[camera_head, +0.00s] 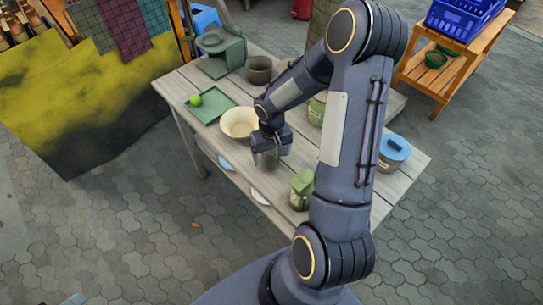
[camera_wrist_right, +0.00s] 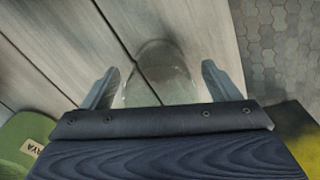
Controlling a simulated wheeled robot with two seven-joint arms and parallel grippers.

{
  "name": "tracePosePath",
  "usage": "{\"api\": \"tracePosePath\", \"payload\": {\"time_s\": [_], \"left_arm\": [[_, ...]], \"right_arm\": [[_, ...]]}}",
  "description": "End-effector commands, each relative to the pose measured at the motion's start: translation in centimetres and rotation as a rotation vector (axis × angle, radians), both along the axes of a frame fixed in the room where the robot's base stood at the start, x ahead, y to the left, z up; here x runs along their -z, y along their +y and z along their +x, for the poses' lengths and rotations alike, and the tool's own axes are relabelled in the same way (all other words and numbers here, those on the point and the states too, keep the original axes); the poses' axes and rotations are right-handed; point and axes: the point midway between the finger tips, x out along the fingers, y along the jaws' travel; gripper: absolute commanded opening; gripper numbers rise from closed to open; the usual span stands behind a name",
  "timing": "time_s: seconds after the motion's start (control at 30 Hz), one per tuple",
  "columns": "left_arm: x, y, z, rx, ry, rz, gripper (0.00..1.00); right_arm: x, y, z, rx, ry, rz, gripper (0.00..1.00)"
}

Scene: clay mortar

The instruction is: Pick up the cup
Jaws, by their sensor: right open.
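The cup looks like a clear glass; in the head view it (camera_head: 267,160) stands on the wooden table, under and partly hidden by my right gripper (camera_head: 272,148). In the right wrist view the cup (camera_wrist_right: 158,75) is between the two fingers of my right gripper (camera_wrist_right: 160,85), with a gap visible on each side. The gripper is open, and its body hides the near part of the cup. My left gripper is not in view.
A cream bowl (camera_head: 238,123) stands just left of the gripper. A green tray (camera_head: 212,108) with a green fruit (camera_head: 195,100), a dark pot (camera_head: 258,70), a green-lidded jar (camera_head: 301,188) and a blue-lidded pot (camera_head: 393,153) share the table. My arm hides part of the tabletop.

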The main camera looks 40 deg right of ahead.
Motion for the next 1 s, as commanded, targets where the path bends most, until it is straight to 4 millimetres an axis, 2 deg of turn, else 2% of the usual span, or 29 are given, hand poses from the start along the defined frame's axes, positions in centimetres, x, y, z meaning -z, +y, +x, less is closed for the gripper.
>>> {"api": "tracePosePath", "payload": {"time_s": [0.13,0.37,0.73,1.0], "left_arm": [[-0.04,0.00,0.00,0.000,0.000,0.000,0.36],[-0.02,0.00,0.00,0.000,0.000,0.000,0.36],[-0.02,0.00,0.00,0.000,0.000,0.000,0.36],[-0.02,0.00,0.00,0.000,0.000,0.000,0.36]], "right_arm": [[1.37,0.00,0.05,0.000,0.000,0.001,0.83],[1.49,-0.03,0.07,0.000,-0.002,-0.001,0.83],[1.45,-0.02,0.07,0.000,-0.002,-0.001,0.36],[1.35,-0.03,0.09,0.000,-0.003,-0.001,0.34]]}}
